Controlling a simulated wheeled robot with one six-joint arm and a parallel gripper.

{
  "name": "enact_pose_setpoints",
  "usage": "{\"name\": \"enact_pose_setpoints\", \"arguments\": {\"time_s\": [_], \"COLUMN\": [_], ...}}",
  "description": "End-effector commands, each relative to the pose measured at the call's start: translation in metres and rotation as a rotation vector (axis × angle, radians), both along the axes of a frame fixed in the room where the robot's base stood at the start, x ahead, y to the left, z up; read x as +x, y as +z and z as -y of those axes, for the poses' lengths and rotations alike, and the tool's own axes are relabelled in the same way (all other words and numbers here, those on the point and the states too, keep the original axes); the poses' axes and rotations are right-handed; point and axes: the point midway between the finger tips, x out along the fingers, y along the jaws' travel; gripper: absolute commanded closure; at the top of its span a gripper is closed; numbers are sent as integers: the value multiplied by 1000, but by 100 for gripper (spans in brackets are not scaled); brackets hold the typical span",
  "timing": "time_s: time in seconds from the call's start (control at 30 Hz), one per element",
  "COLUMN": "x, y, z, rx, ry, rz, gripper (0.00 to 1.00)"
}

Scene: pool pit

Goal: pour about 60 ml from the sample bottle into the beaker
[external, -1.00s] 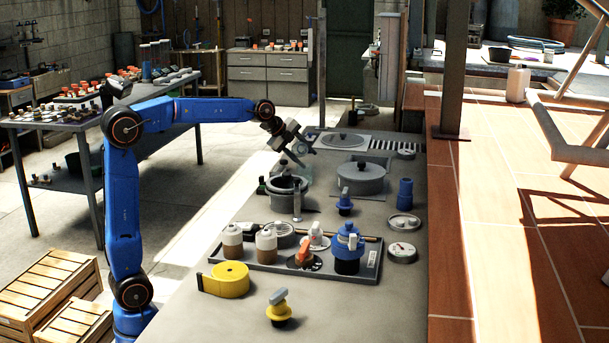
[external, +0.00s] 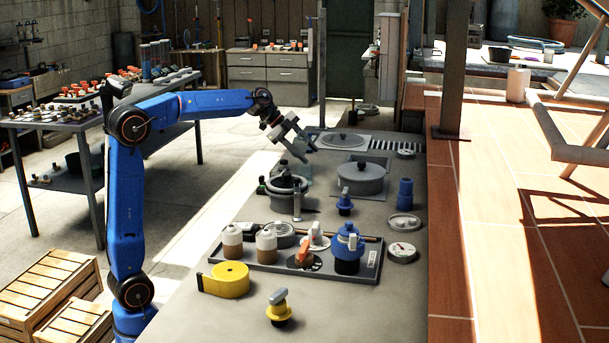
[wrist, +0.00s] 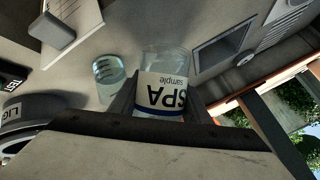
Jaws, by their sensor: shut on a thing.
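My gripper (external: 301,151) is shut on the sample bottle. In the wrist view the clear bottle (wrist: 162,92), with a white "SPA sample" label and dark blue band, sits between the fingers; its lettering is upside down there. The beaker (wrist: 108,70), a small clear glass with level marks and a bluish tint, stands on the bench just left of the bottle and apart from it in that picture. In the external view my gripper hangs over the far bench behind a lidded grey pot, which partly hides the beaker. I cannot tell the bottle's exact tilt or see any liquid stream.
A grey round pot (external: 287,190) stands close in front of my gripper. Another lidded housing (external: 361,179) is to the right. A tray (external: 376,262) with bottles and fittings lies nearer. A yellow tape roll (external: 229,280) lies in front. The bench's near right is clear.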

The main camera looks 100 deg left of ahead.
Motion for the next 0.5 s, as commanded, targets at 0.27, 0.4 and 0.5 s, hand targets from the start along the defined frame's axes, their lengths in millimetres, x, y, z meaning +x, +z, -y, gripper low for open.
{"name": "enact_pose_setpoints", "arguments": {"time_s": [0.27, 0.4, 0.5], "x": [0, -1, -2], "y": [28, 28, 24], "z": [1, -2, -2], "rx": [-76, -175, -244], "ry": [3, 2, 1], "rz": [35, 80, 110], "gripper": [83, 83, 83]}}
